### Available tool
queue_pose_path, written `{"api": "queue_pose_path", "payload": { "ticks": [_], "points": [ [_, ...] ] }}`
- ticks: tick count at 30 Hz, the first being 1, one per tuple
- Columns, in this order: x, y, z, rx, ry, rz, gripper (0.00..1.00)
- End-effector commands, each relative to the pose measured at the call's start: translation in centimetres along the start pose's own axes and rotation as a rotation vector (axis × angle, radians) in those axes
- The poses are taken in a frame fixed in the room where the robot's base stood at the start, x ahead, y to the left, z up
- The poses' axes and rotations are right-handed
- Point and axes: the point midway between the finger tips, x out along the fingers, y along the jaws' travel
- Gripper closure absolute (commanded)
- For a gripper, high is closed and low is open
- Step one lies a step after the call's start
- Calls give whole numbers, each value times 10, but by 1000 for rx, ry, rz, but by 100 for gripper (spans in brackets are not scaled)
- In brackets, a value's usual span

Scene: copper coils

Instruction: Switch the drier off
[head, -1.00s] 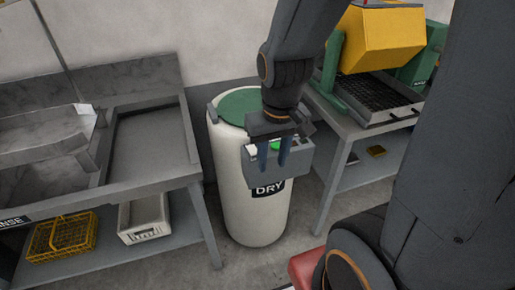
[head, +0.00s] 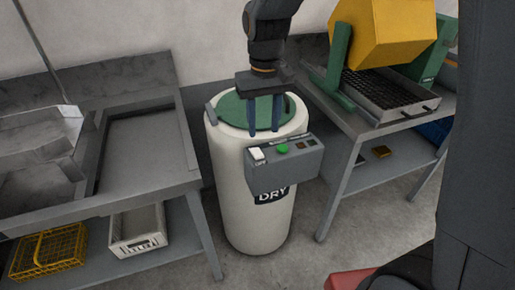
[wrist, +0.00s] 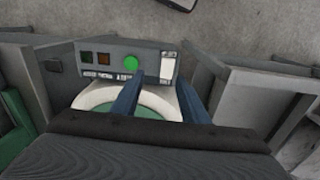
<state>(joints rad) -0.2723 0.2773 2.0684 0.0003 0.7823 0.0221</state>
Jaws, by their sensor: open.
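The drier (head: 240,205) is a cream drum with a green lid (head: 232,108) and a DRY label. A grey control box (head: 300,168) sits on its front. On the box's top are a white switch (head: 257,154) beside an OFF mark, a green button (head: 282,148) and two small dark squares. In the wrist view, the green button (wrist: 131,63) and white switch (wrist: 167,66) show beyond my fingers, with a dark green and an orange-brown square at left. My gripper (head: 264,130) is open and empty above the lid, behind the box. Its blue fingers point down.
A grey sink bench (head: 150,150) stands at left, with a yellow basket (head: 48,254) and a white crate (head: 138,230) beneath. At right, a bench (head: 350,122) carries a yellow tumbler (head: 383,35) and a tray. Bare floor lies in front of the drier.

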Motion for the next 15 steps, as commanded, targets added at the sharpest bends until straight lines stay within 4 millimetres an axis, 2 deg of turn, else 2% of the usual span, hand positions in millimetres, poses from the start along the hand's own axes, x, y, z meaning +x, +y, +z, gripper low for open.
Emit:
{"api": "queue_pose_path", "payload": {
  "ticks": [1,4,8,15],
  "points": [
    [3,-9,-11,-17,-6,0,59],
    [5,-16,-18,-30,-14,0,59],
    [16,-17,-18,-31,-18,1,59],
    [54,-17,-16,-30,-19,1,59]
  ]
}}
